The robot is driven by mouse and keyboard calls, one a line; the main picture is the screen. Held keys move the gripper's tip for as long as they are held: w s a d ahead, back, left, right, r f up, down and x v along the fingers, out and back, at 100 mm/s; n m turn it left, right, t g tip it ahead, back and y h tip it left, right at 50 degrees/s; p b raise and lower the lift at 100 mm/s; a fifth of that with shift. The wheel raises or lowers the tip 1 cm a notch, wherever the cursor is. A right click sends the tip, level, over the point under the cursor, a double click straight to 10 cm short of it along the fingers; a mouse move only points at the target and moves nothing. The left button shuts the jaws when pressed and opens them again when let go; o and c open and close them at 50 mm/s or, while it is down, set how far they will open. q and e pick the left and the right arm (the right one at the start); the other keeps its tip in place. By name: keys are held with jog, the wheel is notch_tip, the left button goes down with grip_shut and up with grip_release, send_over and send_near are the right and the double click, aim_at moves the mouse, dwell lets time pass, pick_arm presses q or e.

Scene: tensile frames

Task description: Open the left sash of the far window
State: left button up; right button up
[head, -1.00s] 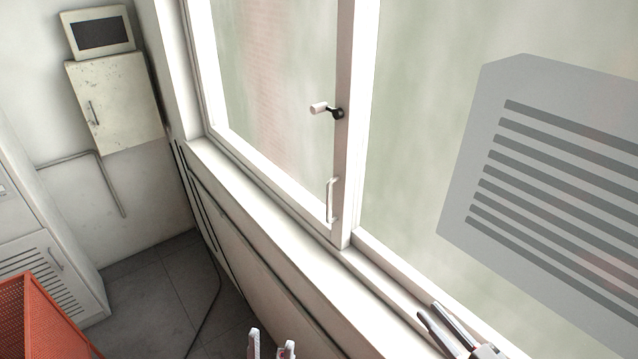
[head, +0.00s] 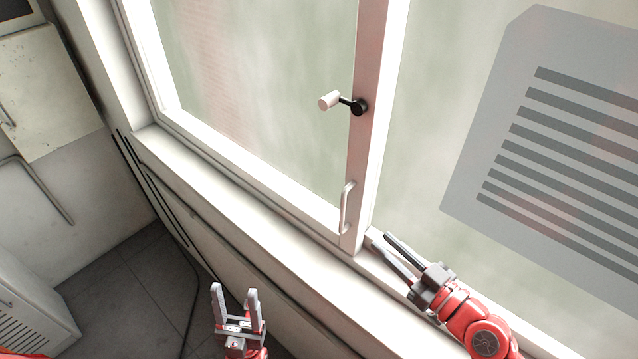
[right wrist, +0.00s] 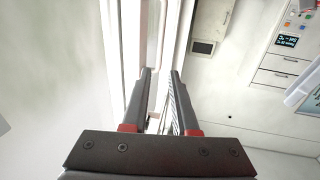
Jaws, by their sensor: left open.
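The left sash (head: 270,100) of the window is a glass pane in a white frame and looks closed. On its right stile (head: 368,150) sit a black pivot latch with a pale knob (head: 330,101) pointing left and, lower down, a white bar handle (head: 346,208). My left gripper (head: 235,290) is open and empty, low in front of the wall below the sill, apart from the handle. My right gripper (head: 382,241) is just right of and below the handle, near the sill. Its fingers are apart with nothing between them in the right wrist view (right wrist: 160,72).
The white sill (head: 230,215) runs below the sash. A grey slatted panel (head: 545,130) shows through or on the right pane. A wall box (head: 40,90), a pipe (head: 45,190) and a white cabinet (head: 30,310) stand at left. The floor between is clear.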

aim_at(344, 207)
jog(key=b+x, duration=0.4)
jog(key=x, duration=0.1)
jog(key=b+x, duration=0.2)
jog(key=x, duration=0.1)
jog(key=shift+a+f+b, duration=0.25)
jog(key=shift+f+b, duration=0.05)
jog(key=shift+b, duration=0.1)
jog(key=shift+w+a+r+p, duration=0.5)
jog(key=shift+w+r+p, duration=0.15)
jog(key=shift+p, duration=0.6)
jog(key=p+x, duration=0.2)
jog(key=x, duration=0.3)
jog(key=shift+w+a+f+p, duration=0.15)
jog(key=shift+w+p, duration=0.05)
jog(key=shift+p, duration=0.2)
jog(key=shift+w+a+f, duration=0.15)
jog(key=shift+w+a, duration=0.2)
jog(key=shift+w, duration=0.15)
grip_shut()
